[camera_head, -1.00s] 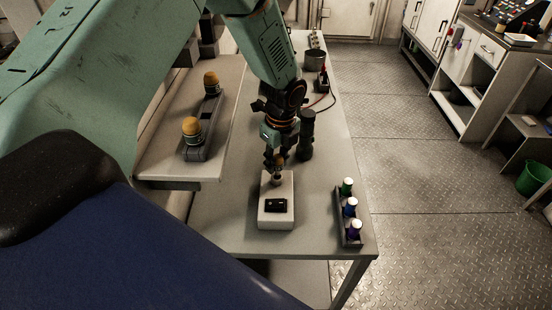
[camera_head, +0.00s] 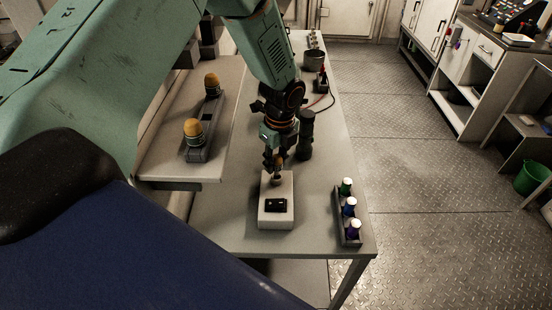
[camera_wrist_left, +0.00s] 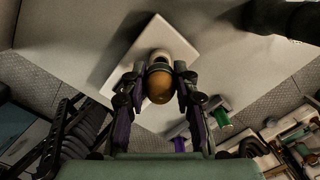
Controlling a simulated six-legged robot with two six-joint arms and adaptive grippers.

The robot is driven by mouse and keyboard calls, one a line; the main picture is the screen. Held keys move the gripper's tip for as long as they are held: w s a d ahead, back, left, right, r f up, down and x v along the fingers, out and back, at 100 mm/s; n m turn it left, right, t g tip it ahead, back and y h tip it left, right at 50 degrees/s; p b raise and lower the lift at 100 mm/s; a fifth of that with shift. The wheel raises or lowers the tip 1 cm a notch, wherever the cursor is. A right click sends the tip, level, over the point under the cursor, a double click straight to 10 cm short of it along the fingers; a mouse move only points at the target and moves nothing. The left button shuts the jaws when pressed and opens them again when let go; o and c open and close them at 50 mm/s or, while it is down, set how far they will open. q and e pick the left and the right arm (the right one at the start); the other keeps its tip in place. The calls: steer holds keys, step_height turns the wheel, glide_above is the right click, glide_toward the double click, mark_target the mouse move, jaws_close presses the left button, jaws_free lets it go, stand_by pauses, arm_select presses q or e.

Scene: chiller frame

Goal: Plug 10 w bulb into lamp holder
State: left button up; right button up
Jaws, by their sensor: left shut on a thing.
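The lamp holder is a white box (camera_head: 265,216) with a black switch on top, standing on the table; its pale socket ring (camera_wrist_left: 158,55) shows just past the bulb in the left wrist view. My left gripper (camera_head: 277,165) is over the far end of the box. It is shut on an amber-topped bulb (camera_wrist_left: 160,84), which sits between the two fingers. The bulb's base is hidden, so I cannot tell whether it is seated in the socket. My right gripper is not in view.
A dark rack (camera_head: 341,222) with several white-topped bulbs with green, blue and purple bodies stands at the table's right edge. A grey holder (camera_head: 207,127) with two amber domes sits on the left shelf. A black cylinder (camera_head: 306,135) stands close behind the gripper.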

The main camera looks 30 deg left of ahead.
mark_target(279, 159)
arm_select(q)
steer(key=shift+w+f, duration=0.1)
steer(key=shift+f, duration=0.15)
steer(key=shift+f+b, duration=0.65)
steer(key=shift+f, duration=0.55)
steer(key=o, duration=1.1)
steer(key=shift+c, duration=0.2)
steer(key=shift+r, duration=0.1)
steer(key=r, duration=0.8)
steer(key=d+r, duration=0.1)
steer(key=r, duration=0.2)
steer(key=shift+s+r, duration=0.2)
steer(key=shift+r, duration=0.2)
steer(key=shift+s+d+f, duration=0.1)
steer(key=shift+d, duration=0.05)
